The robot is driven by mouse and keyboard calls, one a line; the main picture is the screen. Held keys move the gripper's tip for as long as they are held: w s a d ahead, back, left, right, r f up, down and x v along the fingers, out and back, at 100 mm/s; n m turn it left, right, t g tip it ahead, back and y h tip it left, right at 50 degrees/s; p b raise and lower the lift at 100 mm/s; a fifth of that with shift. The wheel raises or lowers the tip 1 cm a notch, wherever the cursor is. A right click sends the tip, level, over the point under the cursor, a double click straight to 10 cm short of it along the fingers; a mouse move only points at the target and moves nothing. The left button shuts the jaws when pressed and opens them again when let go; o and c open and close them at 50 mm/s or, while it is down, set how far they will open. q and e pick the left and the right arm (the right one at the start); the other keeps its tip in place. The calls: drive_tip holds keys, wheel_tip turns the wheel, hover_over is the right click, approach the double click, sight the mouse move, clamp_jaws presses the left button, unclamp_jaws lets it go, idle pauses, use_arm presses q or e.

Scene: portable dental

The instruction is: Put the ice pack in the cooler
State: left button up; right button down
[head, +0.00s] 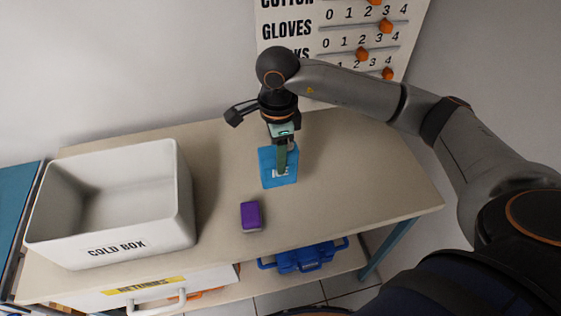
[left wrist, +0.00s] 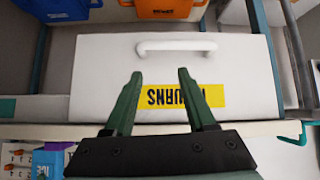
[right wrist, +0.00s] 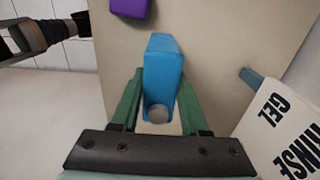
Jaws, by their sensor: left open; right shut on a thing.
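The ice pack (head: 267,170) is a blue block with a white label. My right gripper (head: 284,158) is shut on it from above. In the right wrist view the ice pack (right wrist: 163,62) sits between both fingers; whether it touches the table cannot be told. The cooler is the open white bin marked COLD BOX (head: 180,212) at the left of the table, and its visible inside looks empty.
A purple block (head: 251,216) lies on the table (head: 340,200) between the cooler and the ice pack. A counting board (head: 290,35) stands behind. The table's right side is clear.

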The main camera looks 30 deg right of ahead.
drive_tip(key=shift+w+d+f, duration=0.3)
drive_tip(key=shift+d+f, duration=0.1)
drive_tip(key=shift+f, duration=0.2)
drive_tip(key=f, duration=0.2)
drive_tip(key=f+p, duration=0.1)
drive_tip(key=shift+w+d, duration=0.15)
drive_tip(key=shift+d, duration=0.1)
drive_tip(key=shift+f, duration=0.4)
drive_tip(key=shift+f, duration=0.2)
drive_tip(key=shift+c, duration=2)
unclamp_jaws()
drive_tip(key=shift+r, duration=0.1)
